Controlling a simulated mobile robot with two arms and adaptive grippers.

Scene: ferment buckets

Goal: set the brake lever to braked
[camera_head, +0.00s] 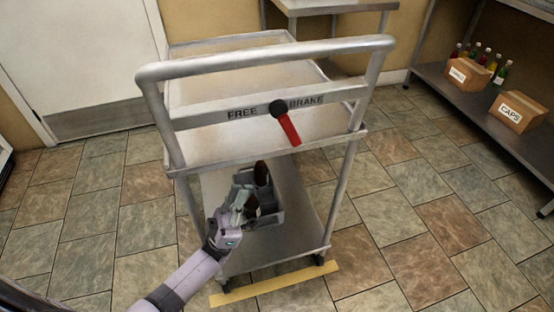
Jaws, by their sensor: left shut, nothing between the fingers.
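The brake lever (289,129) has a red handle on a dark round hub. It is mounted on the cart's crossbar, between the words FREE on the left and BRAKE on the right. Its handle points down and slightly to the right, tilted toward the BRAKE side. The metal cart (185,148) stands in the middle of the view. My left gripper (240,204) is shut and empty, below and to the left of the lever and apart from it. It is in front of the cart's lower shelf. My right gripper is not in view.
A grey crate (267,216) with dark bottles sits on the lower shelf behind my left gripper. A yellow strip (275,284) lies on the floor at the cart's wheels. Shelving (480,110) at right holds cardboard boxes and small bottles. Tiled floor is clear on both sides.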

